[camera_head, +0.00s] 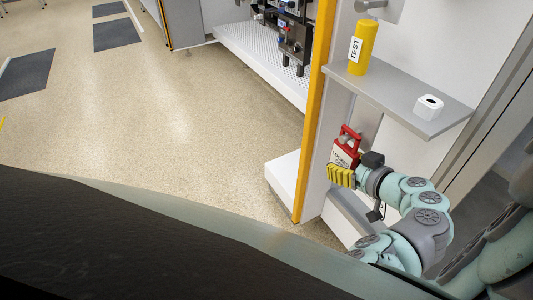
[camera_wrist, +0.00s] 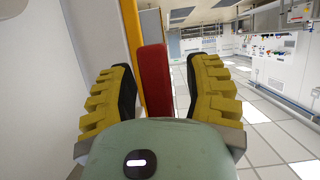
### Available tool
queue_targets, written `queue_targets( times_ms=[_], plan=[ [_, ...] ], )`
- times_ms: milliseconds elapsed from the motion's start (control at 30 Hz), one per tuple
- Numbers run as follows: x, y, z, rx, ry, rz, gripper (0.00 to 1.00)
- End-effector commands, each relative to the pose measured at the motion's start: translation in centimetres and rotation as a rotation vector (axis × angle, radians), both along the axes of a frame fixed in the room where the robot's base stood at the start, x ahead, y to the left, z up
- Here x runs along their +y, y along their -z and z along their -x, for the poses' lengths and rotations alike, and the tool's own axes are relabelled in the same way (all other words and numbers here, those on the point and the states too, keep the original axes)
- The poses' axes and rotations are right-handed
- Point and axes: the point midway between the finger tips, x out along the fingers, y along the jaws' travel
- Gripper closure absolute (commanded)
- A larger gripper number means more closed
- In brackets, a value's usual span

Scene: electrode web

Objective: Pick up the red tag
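The red tag (camera_head: 350,135) with a white lettered label hangs upright below the grey shelf in the head view. My gripper (camera_head: 341,176), with yellow ribbed fingers, is right at its lower part and hides some of it. In the wrist view the tag (camera_wrist: 155,80) appears as a red upright strip between the two fingers of my gripper (camera_wrist: 163,68). The fingers are apart. A gap shows between the tag and the right finger; the left finger is very close to the tag, and I cannot tell whether it touches.
A grey shelf (camera_head: 395,98) above my gripper carries a yellow cylinder marked TEST (camera_head: 362,48) and a small white box (camera_head: 428,106). An orange-yellow post edge (camera_head: 315,110) stands left of the tag. The speckled floor (camera_head: 200,110) farther left is open.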

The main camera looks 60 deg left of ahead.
Motion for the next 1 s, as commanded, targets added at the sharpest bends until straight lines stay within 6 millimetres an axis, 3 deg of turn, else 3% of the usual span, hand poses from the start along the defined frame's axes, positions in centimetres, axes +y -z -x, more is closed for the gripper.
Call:
queue_targets(
  times_ms=[67, 467, 1000],
  plan=[
    [0.04, -0.01, 0.06, 0.000, -0.002, 0.000, 0.60],
    [-0.02, -0.02, -0.01, 0.000, 0.000, 0.000, 1.00],
    [-0.05, 0.03, -0.04, 0.001, 0.001, 0.001, 1.00]
  ],
)
